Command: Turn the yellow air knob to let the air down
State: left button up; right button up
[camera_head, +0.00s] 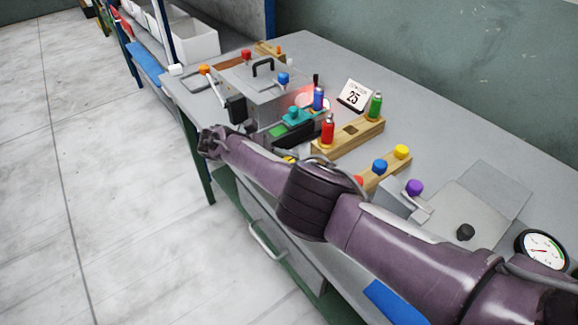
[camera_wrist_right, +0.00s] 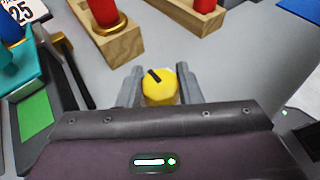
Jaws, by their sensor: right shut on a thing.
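The yellow air knob (camera_wrist_right: 158,90) is in the middle of the wrist view, a round yellow cap with a black pointer mark angled to the upper left. My right gripper (camera_wrist_right: 159,80) has its grey fingers on both sides of the knob, shut on it. In the head view only a sliver of yellow (camera_head: 290,159), probably this knob, shows above my right forearm; the arm hides the rest. The right fingers cannot be made out in that view. My left gripper is not in view.
A red bottle (camera_head: 328,130) and a green one (camera_head: 375,105) stand in a wooden block behind. A teal-topped press (camera_head: 294,116) is beside them. A wooden knob block (camera_head: 390,172) and a dial gauge (camera_head: 541,250) are to the right. Bare bench lies along the wall.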

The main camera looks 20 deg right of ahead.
jog(key=shift+r, duration=0.2)
jog(key=o, duration=0.7)
jog(key=shift+o, duration=1.4)
jog(key=shift+f, duration=0.1)
